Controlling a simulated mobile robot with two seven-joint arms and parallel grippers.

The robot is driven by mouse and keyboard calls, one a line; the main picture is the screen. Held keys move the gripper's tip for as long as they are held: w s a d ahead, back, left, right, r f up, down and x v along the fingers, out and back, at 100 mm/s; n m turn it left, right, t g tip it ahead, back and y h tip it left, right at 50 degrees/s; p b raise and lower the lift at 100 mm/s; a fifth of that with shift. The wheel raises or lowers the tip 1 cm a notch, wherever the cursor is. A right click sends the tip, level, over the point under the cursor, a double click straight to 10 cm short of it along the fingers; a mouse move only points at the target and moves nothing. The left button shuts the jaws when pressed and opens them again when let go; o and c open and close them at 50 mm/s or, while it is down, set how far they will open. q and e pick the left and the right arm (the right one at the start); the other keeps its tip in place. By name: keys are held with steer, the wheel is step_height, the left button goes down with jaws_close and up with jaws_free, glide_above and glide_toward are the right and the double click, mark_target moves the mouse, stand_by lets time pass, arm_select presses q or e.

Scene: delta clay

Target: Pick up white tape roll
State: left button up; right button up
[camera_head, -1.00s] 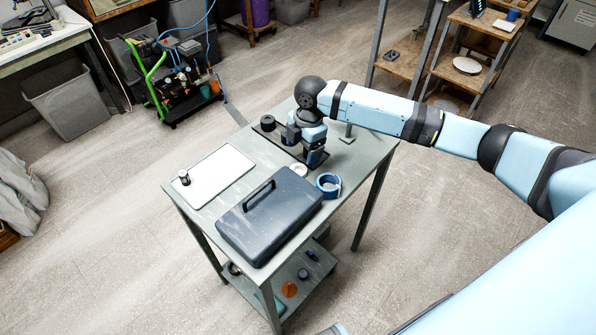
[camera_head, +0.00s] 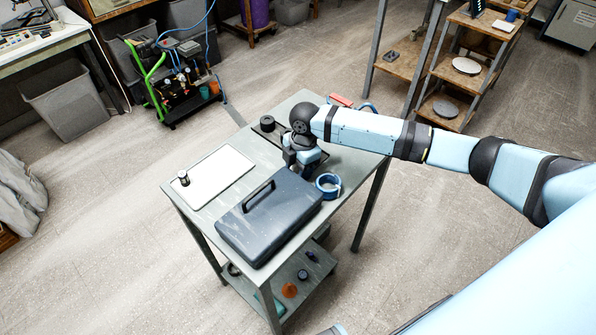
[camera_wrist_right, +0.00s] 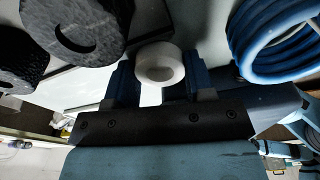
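The white tape roll (camera_wrist_right: 158,65) shows in the right wrist view, between the two blue fingertips of my right gripper (camera_wrist_right: 160,82). The fingers stand on either side of it, and I see no clear grip on it. In the head view my right gripper (camera_head: 304,168) is low over the grey table, behind the dark case; it hides the white roll there. My left gripper is not in view.
A dark case (camera_head: 268,215) lies just in front of my right gripper, with a blue ring-shaped roll (camera_head: 318,186) to its right. A black roll (camera_head: 267,124) stands behind. A white tray (camera_head: 215,183) lies to the left, with a small cylinder (camera_head: 184,178) on it.

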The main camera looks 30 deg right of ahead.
steer(key=shift+c, duration=1)
